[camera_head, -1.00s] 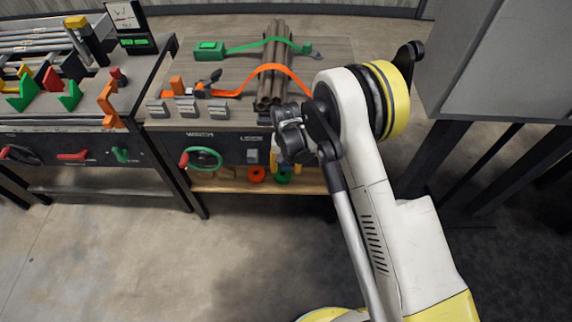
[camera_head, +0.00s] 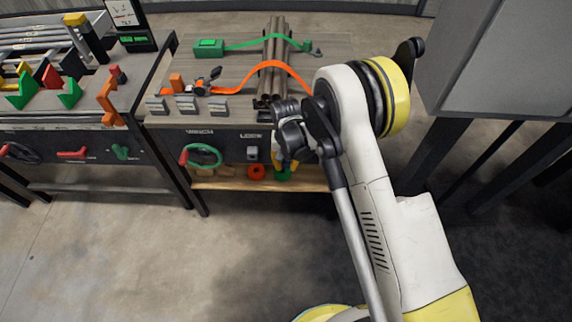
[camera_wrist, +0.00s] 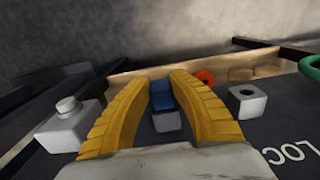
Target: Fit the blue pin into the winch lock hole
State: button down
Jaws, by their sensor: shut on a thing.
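My gripper (camera_wrist: 165,112) is shut on the blue pin (camera_wrist: 162,94), which sits between the yellow fingers in the wrist view. A grey block-like end (camera_wrist: 167,122) shows just below the blue part; I cannot tell whether it belongs to the pin. The grey block with the dark square lock hole (camera_wrist: 247,100) is on the dark panel, right of and apart from the fingers. In the head view the lock block (camera_head: 252,153) is left of my gripper (camera_head: 285,166), beside the "LOCK" label. The pin is not clear there.
Another grey block (camera_wrist: 70,124) with a round top stands left of the fingers. The green winch wheel (camera_head: 203,156) is left of the lock block. A wooden shelf (camera_head: 225,184) with an orange reel (camera_head: 256,172) lies under the bench.

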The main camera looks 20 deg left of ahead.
jog(key=shift+s, duration=0.1)
jog(key=shift+s+d+b, duration=0.25)
jog(key=shift+s, duration=0.75)
jog(key=shift+s+d+b, duration=0.2)
jog(key=shift+s+b, duration=0.05)
jog(key=shift+s, duration=0.7)
jog(key=shift+s+d+b, duration=0.2)
jog(key=shift+s, duration=0.6)
jog(key=shift+s+d+b, duration=0.2)
jog(key=shift+s+b, duration=0.05)
jog(key=shift+s, duration=0.6)
jog(key=shift+s+d+b, duration=0.2)
jog(key=shift+s, duration=0.6)
jog(key=c, duration=1.9)
grip_release()
grip_shut()
jog(key=s+a+b, duration=0.1)
jog(key=s+a, duration=0.1)
jog(key=a, duration=0.9)
jog(key=shift+s+a, duration=0.25)
jog(key=shift+a, duration=0.15)
jog(key=shift+w, duration=0.1)
